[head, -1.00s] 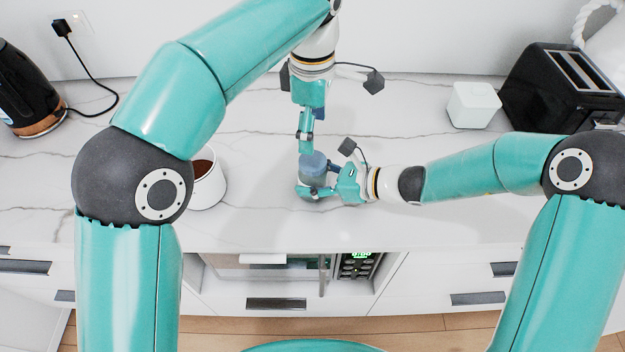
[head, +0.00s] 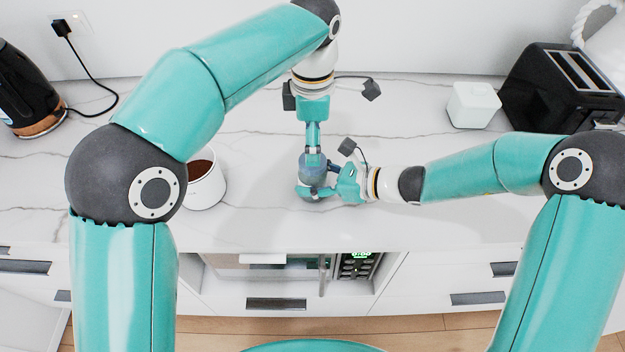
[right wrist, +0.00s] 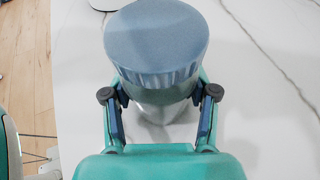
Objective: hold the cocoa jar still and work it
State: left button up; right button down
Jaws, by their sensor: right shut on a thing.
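The cocoa jar (head: 305,173), with a blue-grey lid, stands on the marble counter in the head view. In the right wrist view its round ribbed lid (right wrist: 157,38) is on top of a paler body. My right gripper (head: 318,192) is shut on the jar's body from the right, below the lid, with a finger on each side in the right wrist view (right wrist: 160,100). My left gripper (head: 313,158) points down over the lid in the head view and partly hides it. No left finger shows on the lid in the right wrist view. Its finger opening is unclear.
A white pot (head: 207,188) with brown contents stands left of the jar. A black kettle (head: 25,95) is at the far left. A white box (head: 473,106) and black toaster (head: 560,90) stand at the back right. The front counter edge lies close below the jar.

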aim_at(313, 177)
pick_arm(q)
jog(key=shift+f, duration=2.5)
